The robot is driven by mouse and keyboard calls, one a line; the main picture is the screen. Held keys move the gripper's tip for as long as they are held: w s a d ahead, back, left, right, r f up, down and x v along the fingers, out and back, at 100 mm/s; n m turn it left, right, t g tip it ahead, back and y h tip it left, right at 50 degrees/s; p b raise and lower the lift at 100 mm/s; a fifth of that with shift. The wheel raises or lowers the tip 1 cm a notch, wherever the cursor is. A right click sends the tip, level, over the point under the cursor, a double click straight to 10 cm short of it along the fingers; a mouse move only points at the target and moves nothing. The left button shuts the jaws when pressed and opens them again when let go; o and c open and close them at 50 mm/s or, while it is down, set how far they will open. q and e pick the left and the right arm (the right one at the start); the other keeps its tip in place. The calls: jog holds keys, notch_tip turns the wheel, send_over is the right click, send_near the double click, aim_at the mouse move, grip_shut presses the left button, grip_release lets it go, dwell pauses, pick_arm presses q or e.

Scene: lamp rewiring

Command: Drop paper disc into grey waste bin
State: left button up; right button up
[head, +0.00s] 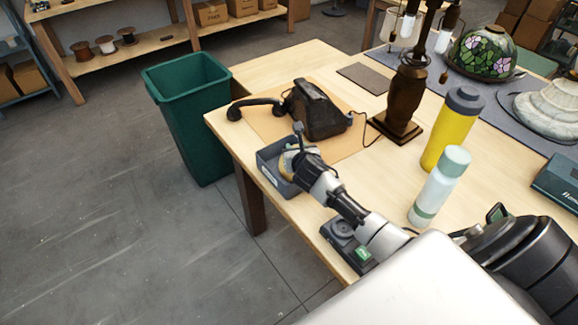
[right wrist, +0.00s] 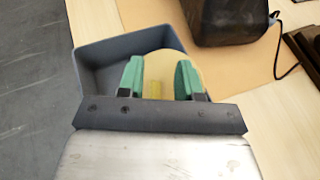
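In the head view my right gripper (head: 297,158) is over the bin and partly hides the disc. My left gripper is out of view.
A tall green bin (head: 190,110) stands on the floor left of the table. A dark telephone-like object (head: 318,112) sits behind the grey bin. A lamp (head: 402,105), a yellow bottle (head: 452,130) and a pale bottle (head: 440,188) stand to the right.

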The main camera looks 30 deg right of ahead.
jog(key=v, duration=1)
jog(key=shift+s+a+r, duration=0.2)
jog(key=shift+s, duration=0.15)
